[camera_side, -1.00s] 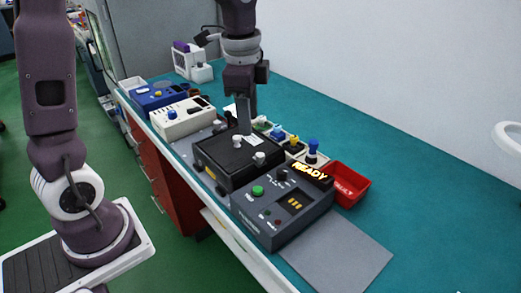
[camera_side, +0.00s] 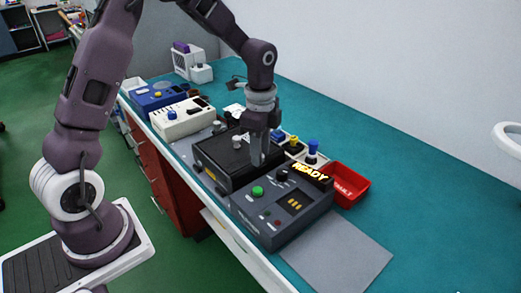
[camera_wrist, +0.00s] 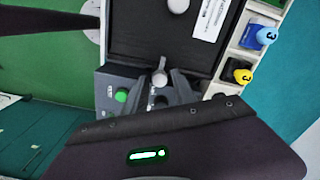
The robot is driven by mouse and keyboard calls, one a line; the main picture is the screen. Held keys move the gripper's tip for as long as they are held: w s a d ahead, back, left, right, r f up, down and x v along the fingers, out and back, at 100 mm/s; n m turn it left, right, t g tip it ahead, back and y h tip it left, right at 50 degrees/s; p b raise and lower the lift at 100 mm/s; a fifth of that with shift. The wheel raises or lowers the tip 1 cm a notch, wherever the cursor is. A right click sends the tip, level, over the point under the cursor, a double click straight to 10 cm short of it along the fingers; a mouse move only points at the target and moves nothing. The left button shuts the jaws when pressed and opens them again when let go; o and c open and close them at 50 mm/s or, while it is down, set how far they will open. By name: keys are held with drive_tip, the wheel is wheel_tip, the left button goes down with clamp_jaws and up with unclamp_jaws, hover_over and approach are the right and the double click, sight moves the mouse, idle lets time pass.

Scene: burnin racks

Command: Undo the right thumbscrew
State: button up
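The black box lid (camera_side: 213,160) lies behind the grey control unit and carries two pale thumbscrews. The left thumbscrew (camera_side: 237,142) stands clear of my gripper; it also shows at the top of the wrist view (camera_wrist: 178,5). The right thumbscrew (camera_wrist: 159,78) lies between my fingertips in the wrist view, near the lid's edge. My gripper (camera_side: 259,163) points down at it, and the fingers hide most of it in the side view. The fingers (camera_wrist: 161,84) look apart, one on each side of the screw; I cannot tell whether they touch it.
Blue and yellow knobbed parts (camera_wrist: 265,36) sit beside the lid. A cream unit (camera_side: 182,118) stands behind.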

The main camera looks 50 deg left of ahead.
clamp_jaws()
drive_tip(key=shift+n, duration=0.3)
drive_tip(key=n, duration=0.6)
drive_tip(key=shift+w+n, duration=0.1)
drive_tip(key=shift+n, duration=0.3)
drive_tip(key=n, duration=1)
drive_tip(key=shift+a+n, duration=0.1)
drive_tip(key=shift+n, duration=0.3)
